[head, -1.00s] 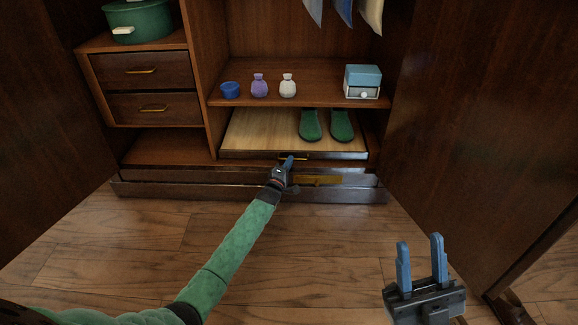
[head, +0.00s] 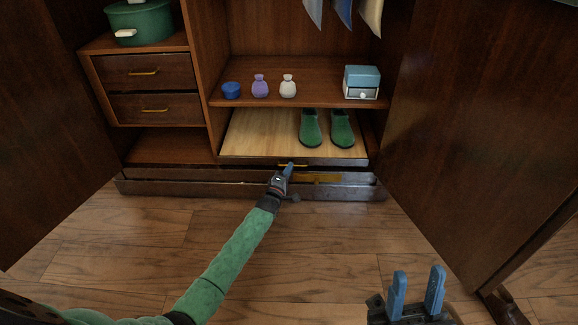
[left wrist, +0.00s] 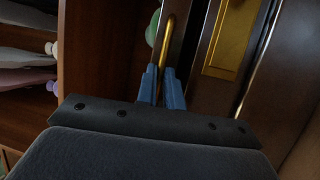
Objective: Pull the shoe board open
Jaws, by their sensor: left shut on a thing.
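The shoe board (head: 262,135) is a light wooden panel low in the armoire, with a dark front edge and a thin gold handle (head: 291,164). A pair of green shoes (head: 311,130) stands on its right half. My left gripper (head: 288,170) is at the board's front edge, its blue fingers shut on the handle. In the left wrist view the gold handle (left wrist: 166,45) runs to between the blue fingertips (left wrist: 161,75). My right gripper (head: 417,292) is open and empty at the lower right, above the floor, away from the armoire.
A lower dark drawer front with a gold plate (head: 326,179) lies just below the board. The open right door (head: 480,130) flanks the armoire. A shelf above holds a blue bowl (head: 231,90), two small pouches and a blue-white box (head: 361,82). Floor in front is clear.

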